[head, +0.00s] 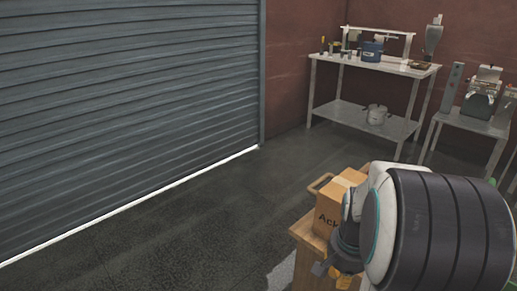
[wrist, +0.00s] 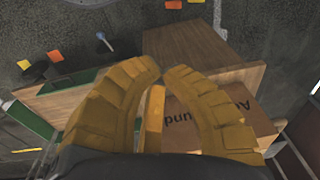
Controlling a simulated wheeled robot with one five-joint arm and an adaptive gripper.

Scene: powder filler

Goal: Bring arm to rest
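My gripper (wrist: 162,72) shows in the wrist view as two yellow ribbed fingers. They bow outward, and their tips come together with nothing visible held between them. In the head view my gripper (head: 332,275) is at the lower right, partly hidden by my own arm, and points downward. A cardboard box (wrist: 222,115) with dark lettering shows behind and to the right of the fingers in the wrist view. In the head view the box (head: 325,213) stands just beyond my arm, partly covered by it.
The box stands on a wooden surface (head: 308,240). Two metal tables (head: 362,62) with equipment stand at the back right. A closed grey roller shutter (head: 130,95) fills the left. The dark floor (head: 190,220) between is clear. Small coloured items (wrist: 45,65) show in the wrist view.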

